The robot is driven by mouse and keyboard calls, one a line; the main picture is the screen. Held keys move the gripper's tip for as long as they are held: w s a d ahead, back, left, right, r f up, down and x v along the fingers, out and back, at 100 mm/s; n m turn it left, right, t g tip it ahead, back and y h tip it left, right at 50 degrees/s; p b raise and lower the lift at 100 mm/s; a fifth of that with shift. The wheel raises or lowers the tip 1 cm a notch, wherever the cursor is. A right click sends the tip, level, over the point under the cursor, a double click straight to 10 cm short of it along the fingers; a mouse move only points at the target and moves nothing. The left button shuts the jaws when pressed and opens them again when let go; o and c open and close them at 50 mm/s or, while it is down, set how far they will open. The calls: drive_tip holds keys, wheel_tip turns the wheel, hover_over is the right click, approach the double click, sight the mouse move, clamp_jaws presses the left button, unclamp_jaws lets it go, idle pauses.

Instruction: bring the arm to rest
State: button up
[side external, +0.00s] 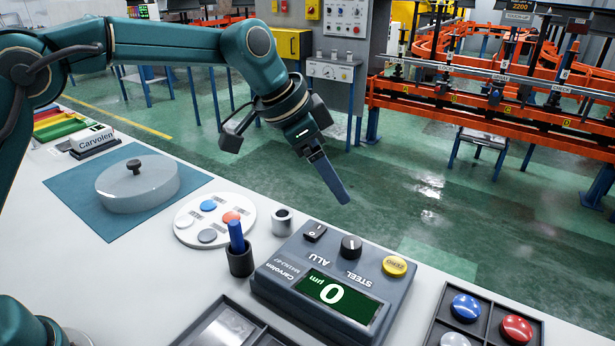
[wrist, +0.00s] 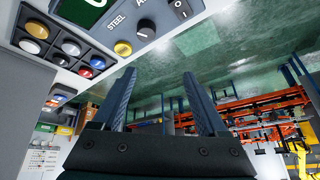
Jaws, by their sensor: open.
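My gripper (side external: 330,178) hangs above the far edge of the white bench in the side external view, over the gauge's back side. In the wrist view my gripper (wrist: 157,90) shows two dark blue fingers spread apart with nothing between them. It is open, empty and clear of every object. The fingers overlap each other in the side external view, so the gap shows only in the wrist view.
A grey gauge (side external: 325,283) reading 0 stands below. Left of it are a holder (side external: 240,262) with a blue stick, a small metal cup (side external: 282,222), a white disc tray (side external: 215,238) with coloured discs, and a lidded dish (side external: 138,188). A button tray (side external: 487,322) stands right.

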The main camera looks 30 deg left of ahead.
drive_tip(key=s+a+r+n+t+y, duration=0.1)
drive_tip(key=s+a+r+n+t, duration=0.15)
drive_tip(key=s+a+r, duration=0.8)
drive_tip(key=s+a+f+n+g+y, duration=0.1)
drive_tip(key=s+a+f+n+y, duration=0.1)
drive_tip(key=s+f+n, duration=0.4)
drive_tip(key=s+f, duration=0.4)
drive_tip(key=s, duration=0.4)
drive_tip(key=shift+s+a+f+g, duration=0.2)
drive_tip(key=shift+f+g, duration=0.15)
drive_tip(key=shift+f, duration=0.05)
